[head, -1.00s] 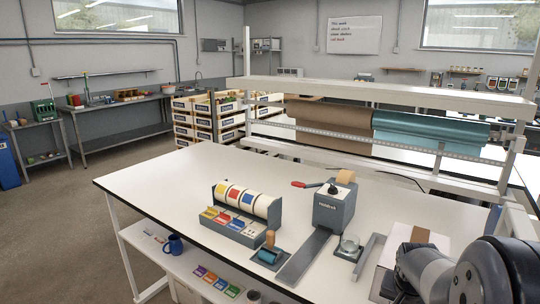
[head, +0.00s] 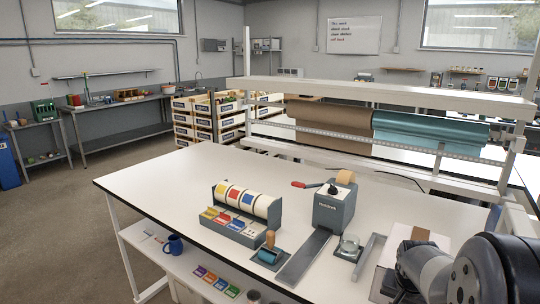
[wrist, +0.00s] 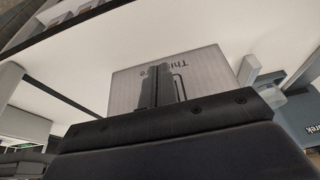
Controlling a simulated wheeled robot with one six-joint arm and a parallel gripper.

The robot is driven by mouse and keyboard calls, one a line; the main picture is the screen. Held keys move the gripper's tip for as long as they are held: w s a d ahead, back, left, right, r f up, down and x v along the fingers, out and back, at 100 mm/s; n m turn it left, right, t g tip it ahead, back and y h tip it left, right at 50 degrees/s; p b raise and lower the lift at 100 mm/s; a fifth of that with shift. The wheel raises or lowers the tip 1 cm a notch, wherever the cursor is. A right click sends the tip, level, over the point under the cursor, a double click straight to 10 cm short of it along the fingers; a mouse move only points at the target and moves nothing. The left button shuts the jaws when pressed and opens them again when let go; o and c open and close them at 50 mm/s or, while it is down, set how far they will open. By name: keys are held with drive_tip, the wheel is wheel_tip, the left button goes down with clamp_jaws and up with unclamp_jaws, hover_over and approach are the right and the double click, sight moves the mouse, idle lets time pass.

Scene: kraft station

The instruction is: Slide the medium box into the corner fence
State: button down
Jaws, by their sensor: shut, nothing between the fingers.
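A pale box with a brown strip (head: 421,236) stands at the right end of the white worktable, partly hidden behind my arm; I take it for the medium box. In the wrist view its pale printed face (wrist: 205,75) shows upside-down lettering. My gripper (wrist: 157,72) is shut and empty, its fingers in front of this face; I cannot tell whether they touch it. A grey rail (head: 369,256), seemingly part of the corner fence, lies left of the box. It seems to show right of the box in the wrist view (wrist: 248,72). The rest of the fence is hidden or unclear.
A grey tape dispenser (head: 334,208) and a small glass jar (head: 349,243) stand left of the rail. A label dispenser (head: 240,210) and a blue roller (head: 269,256) are farther left. The left of the worktable (head: 150,180) is clear. Paper rolls hang behind.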

drive_tip(key=shift+w+d, duration=0.65)
drive_tip(key=shift+w, duration=0.35)
drive_tip(key=shift+w+d+p, duration=0.35)
drive_tip(key=shift+w+d, duration=0.15)
drive_tip(key=shift+w, duration=0.2)
drive_tip(key=shift+a, duration=0.1)
drive_tip(key=shift+w+a, duration=0.25)
drive_tip(key=shift+a, duration=0.3)
drive_tip(key=shift+w+a, duration=0.2)
drive_tip(key=shift+w+a, duration=0.25)
drive_tip(key=shift+w+a, duration=0.3)
drive_tip(key=shift+a, duration=0.05)
